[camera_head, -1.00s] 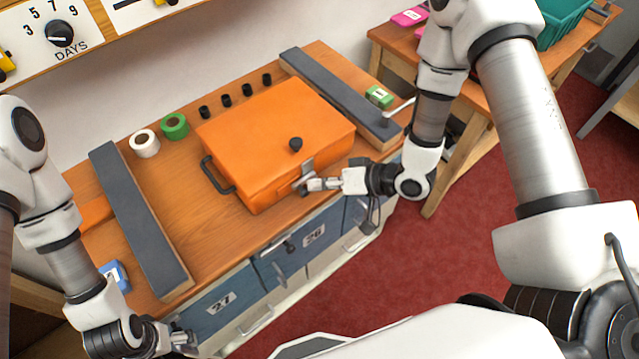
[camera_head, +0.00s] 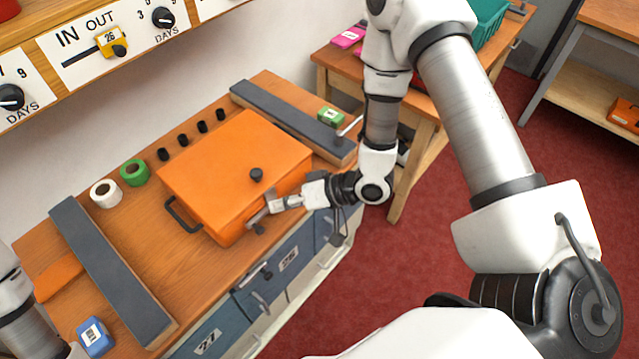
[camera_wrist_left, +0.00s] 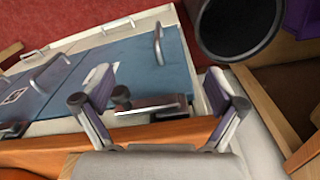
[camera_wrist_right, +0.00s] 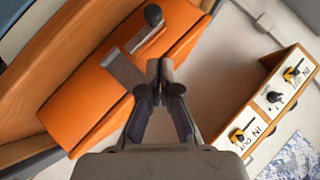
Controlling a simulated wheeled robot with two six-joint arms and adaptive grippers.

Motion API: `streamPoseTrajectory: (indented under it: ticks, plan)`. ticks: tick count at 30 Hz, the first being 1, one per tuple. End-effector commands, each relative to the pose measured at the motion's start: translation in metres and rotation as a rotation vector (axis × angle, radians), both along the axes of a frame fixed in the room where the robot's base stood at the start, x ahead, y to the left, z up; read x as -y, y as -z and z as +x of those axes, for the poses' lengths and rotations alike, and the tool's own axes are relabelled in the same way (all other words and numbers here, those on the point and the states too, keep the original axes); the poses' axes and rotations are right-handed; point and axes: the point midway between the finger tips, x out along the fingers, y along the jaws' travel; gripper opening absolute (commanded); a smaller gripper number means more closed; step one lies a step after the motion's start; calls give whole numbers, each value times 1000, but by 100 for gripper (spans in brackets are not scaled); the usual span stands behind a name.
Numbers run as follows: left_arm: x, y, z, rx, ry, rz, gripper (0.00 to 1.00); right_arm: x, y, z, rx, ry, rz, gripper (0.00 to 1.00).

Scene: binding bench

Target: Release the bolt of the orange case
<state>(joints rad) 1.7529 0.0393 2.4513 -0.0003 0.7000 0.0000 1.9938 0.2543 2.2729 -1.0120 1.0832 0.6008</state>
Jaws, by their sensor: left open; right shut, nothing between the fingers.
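The orange case (camera_head: 235,160) sits shut on the bench, with a black knob (camera_head: 256,174) on its lid and a dark handle (camera_head: 183,215) on its left front. At its front edge is a grey metal bolt fitting (camera_head: 257,216) with a small dark knob below. In the right wrist view, a metal plate (camera_wrist_right: 122,70) and a dark-knobbed bar (camera_wrist_right: 149,34) show on the case. My right gripper (camera_head: 274,203) is shut and empty at the fitting; I cannot tell whether it touches. My left gripper (camera_wrist_left: 160,100) is open and empty, above the bench's front edge.
Two dark rails (camera_head: 112,270) (camera_head: 292,122) flank the case. White tape (camera_head: 105,193), green tape (camera_head: 134,172) and several black pegs lie behind it. Drawers (camera_head: 280,265) are below.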

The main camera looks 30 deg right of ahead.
Motion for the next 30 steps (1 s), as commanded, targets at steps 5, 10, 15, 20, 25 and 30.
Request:
streamPoseTrajectory:
  ticks: [5,10,15,20,25,30]
  plan:
    - [0,13,-1,-2,0,0,95,30,-17,-19,0,16,11,0]
    - [0,11,-1,-2,-1,0,95,50,-33,-34,1,12,12,0]
    - [0,7,-1,-2,-1,0,95,63,-42,-43,0,10,7,0]
    - [0,6,-1,-2,-1,0,95,66,-43,-46,-1,6,5,0]
    - [0,7,-1,-2,-1,0,95,66,-43,-46,-1,5,5,0]
    - [0,7,-1,-2,-1,0,95,66,-43,-46,-1,5,5,0]
